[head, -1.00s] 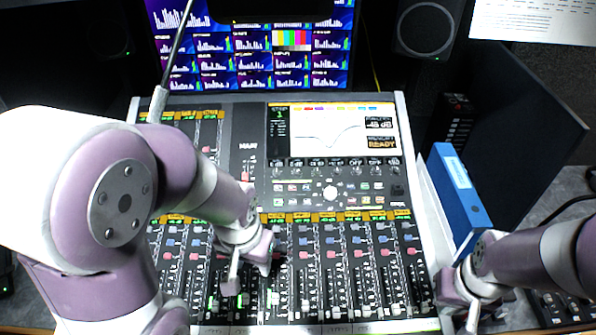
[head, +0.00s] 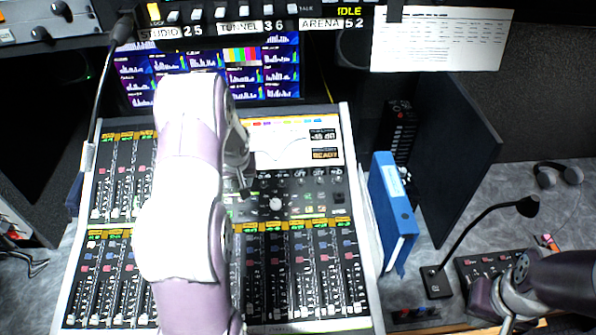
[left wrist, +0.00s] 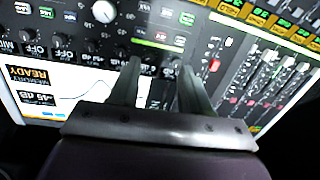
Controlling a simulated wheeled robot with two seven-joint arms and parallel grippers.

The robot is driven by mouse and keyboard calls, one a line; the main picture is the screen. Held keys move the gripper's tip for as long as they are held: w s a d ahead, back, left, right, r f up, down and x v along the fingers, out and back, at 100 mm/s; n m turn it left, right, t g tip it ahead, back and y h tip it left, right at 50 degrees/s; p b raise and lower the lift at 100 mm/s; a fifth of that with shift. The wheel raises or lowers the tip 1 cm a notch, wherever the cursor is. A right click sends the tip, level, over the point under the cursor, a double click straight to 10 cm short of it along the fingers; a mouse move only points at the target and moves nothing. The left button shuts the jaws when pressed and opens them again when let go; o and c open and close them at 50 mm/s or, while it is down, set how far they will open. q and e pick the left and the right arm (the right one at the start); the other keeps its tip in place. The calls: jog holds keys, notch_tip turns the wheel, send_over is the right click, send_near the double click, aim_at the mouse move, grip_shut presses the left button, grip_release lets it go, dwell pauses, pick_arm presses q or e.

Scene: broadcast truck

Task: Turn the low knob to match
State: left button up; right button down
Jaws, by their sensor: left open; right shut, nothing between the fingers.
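The mixing console has a row of small dark knobs (head: 303,181) below its curve screen (head: 283,148); I cannot read which is the low knob. In the left wrist view the knob row (left wrist: 95,46) runs along the upside-down screen's edge (left wrist: 75,92). A screen panel reads READY (head: 325,154), with a dB value above it. My left gripper (head: 246,192) is open over the left end of the knob row, its fingers (left wrist: 160,80) apart. Whether it touches a knob I cannot tell. My right gripper (head: 503,325) is shut and empty at the bottom right, partly cut off.
A larger white knob (head: 276,204) sits below the row. Faders (head: 300,275) fill the front of the console. An overhead unit (head: 250,12) shows IDLE, with labelled switches.

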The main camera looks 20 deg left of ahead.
pick_arm(q)
jog(key=shift+n+t, duration=0.4)
jog(key=shift+n, duration=0.1)
jog(key=w+a+f+p, duration=0.1)
jog(key=w+f, duration=0.1)
jog(key=f, duration=0.1)
jog(key=w+a+f+p, duration=0.1)
jog(key=w+f, duration=0.1)
jog(key=f, duration=0.1)
jog(key=w+a+f+p, duration=0.1)
jog(key=w+f, duration=0.1)
jog(key=f, duration=0.1)
jog(key=shift+w+a+f, duration=0.1)
jog(key=shift+w+f, duration=0.3)
jog(key=shift+s+a+f, duration=0.1)
jog(key=shift+a+f, duration=0.25)
jog(key=shift+d, duration=0.1)
pick_arm(e)
jog(key=r, duration=0.3)
jog(key=shift+s, duration=0.3)
pick_arm(q)
jog(key=c, duration=0.3)
jog(key=shift+d, duration=0.1)
jog(key=c, duration=0.6)
grip_shut()
